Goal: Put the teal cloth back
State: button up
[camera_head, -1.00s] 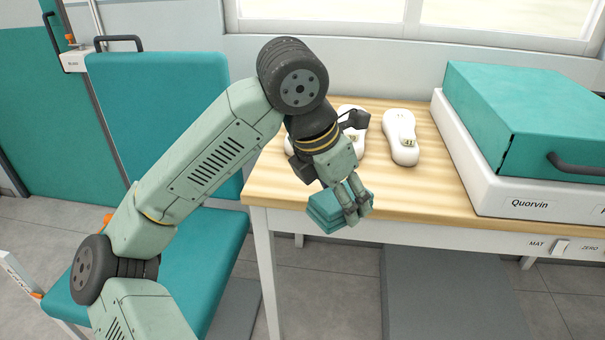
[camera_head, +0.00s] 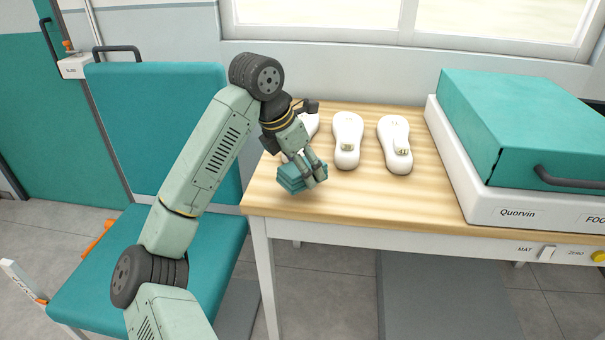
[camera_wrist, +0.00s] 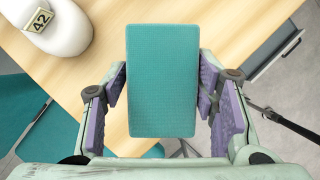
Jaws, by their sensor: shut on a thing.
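The folded teal cloth (camera_head: 294,178) is in my gripper (camera_head: 316,174), over the left front part of the wooden table (camera_head: 390,205). In the wrist view the cloth (camera_wrist: 162,80) is a flat teal rectangle between the purple finger pads of my gripper (camera_wrist: 162,100). The fingers are shut on it. The cloth looks close above the tabletop; I cannot tell whether it touches.
White insole-shaped pieces stand behind my gripper: one in the middle (camera_head: 347,140), one at right (camera_head: 395,145), and one partly hidden by my wrist. A teal-lidded Quorvin box (camera_head: 520,120) fills the table's right. A teal chair (camera_head: 160,130) stands left. The front middle tabletop is clear.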

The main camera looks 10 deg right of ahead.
jog(key=shift+f, duration=1.4)
jog(key=shift+f, duration=0.2)
jog(key=o, duration=1.2)
jog(key=shift+r, duration=0.1)
jog(key=shift+r+p, duration=0.25)
jog(key=shift+p, duration=0.15)
jog(key=shift+a+r+b, duration=0.25)
jog(key=shift+r+b, duration=0.05)
jog(key=b+v, duration=0.1)
jog(key=v, duration=1)
jog(key=shift+s, duration=0.1)
